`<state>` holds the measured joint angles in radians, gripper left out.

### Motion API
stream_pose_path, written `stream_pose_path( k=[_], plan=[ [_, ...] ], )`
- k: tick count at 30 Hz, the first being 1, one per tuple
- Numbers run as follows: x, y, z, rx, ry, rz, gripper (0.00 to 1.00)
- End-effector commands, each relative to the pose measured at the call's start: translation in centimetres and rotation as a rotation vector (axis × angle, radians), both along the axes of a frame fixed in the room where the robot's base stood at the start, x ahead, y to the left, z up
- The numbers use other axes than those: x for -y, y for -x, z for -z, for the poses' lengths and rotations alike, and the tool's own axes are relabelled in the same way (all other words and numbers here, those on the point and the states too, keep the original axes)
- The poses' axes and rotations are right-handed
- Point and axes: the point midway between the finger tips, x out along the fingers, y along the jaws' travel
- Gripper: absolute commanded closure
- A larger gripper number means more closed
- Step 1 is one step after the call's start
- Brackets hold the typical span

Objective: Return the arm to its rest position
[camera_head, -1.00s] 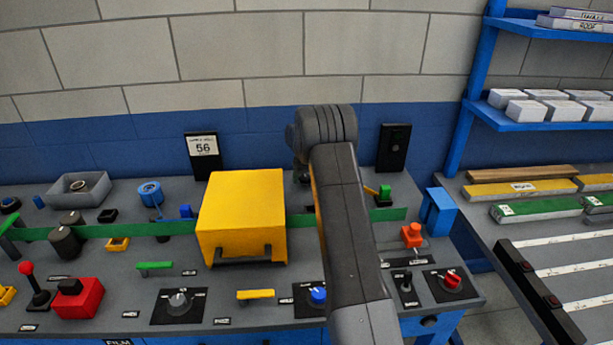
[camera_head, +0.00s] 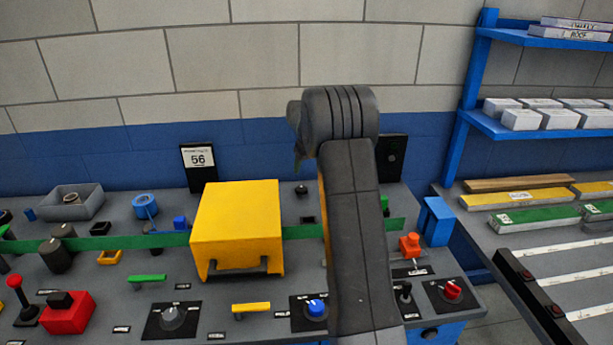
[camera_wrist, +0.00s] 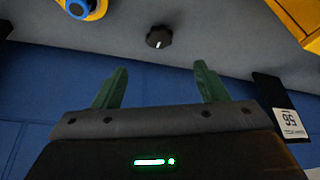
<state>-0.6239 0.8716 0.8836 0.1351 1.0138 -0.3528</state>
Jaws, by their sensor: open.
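My arm rises in the middle of the head view, in front of the panel desk (camera_head: 215,318). My gripper is mostly hidden behind the arm's dark upper joint in that view. In the wrist view my gripper (camera_wrist: 157,88) shows two green fingers spread wide apart, with nothing between them. A black knob (camera_wrist: 159,37) shows beyond the fingers, apart from them. The picture there is upside down, with the blue wall below the desk surface.
A yellow box (camera_head: 237,225) stands on the desk left of my arm, over a green strip. A red block (camera_head: 68,314) and knobs line the front. A sign reading 56 (camera_head: 199,160) stands behind. A blue shelf (camera_head: 545,124) and side table are at right.

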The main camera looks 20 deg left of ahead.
Motion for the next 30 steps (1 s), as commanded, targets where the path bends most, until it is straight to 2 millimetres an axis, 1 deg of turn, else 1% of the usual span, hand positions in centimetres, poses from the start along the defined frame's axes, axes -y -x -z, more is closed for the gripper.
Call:
stream_pose_path(
  k=[3, 6, 17, 20, 23, 30],
  plan=[
    [0.3, 0.2, -0.9, 0.001, -0.001, 0.0, 0.33],
    [0.4, 0.3, -1.2, 0.0, 0.0, 0.0, 0.33],
    [0.4, 0.3, -1.1, -0.001, 0.001, 0.0, 0.33],
    [0.2, 0.2, -0.5, -0.002, 0.001, 0.0, 0.33],
    [-0.3, -0.1, 0.8, -0.004, 0.002, -0.001, 0.33],
    [-1.7, -1.2, 5.0, -0.004, 0.002, -0.002, 0.33]
  ],
)
